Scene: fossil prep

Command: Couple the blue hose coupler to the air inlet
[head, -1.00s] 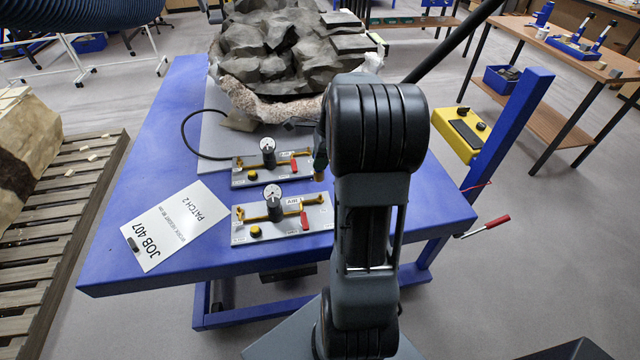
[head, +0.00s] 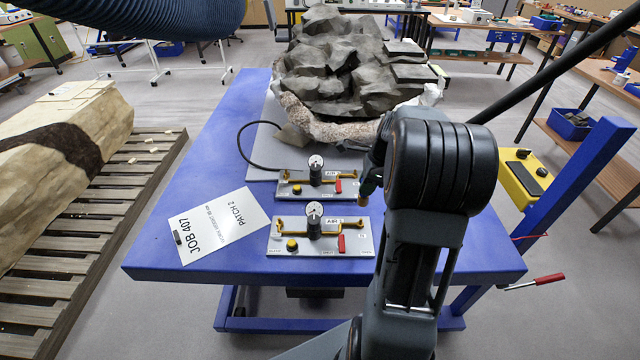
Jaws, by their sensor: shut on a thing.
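The near panel (head: 283,247) and the far panel (head: 288,190) have brass pipe ends; I cannot tell which one is the air inlet. My gripper (head: 370,184) is mostly hidden behind my arm. Only a sliver with a brownish tip shows, just right of the far panel. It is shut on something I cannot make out. I cannot pick out the blue hose coupler. Contact between gripper and panel cannot be judged.
A black hose (head: 240,145) loops at the far panel's left. A jacketed fossil rock (head: 340,70) fills the table's back. A white JOB 407, PATCH 2 card (head: 215,222) lies left.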

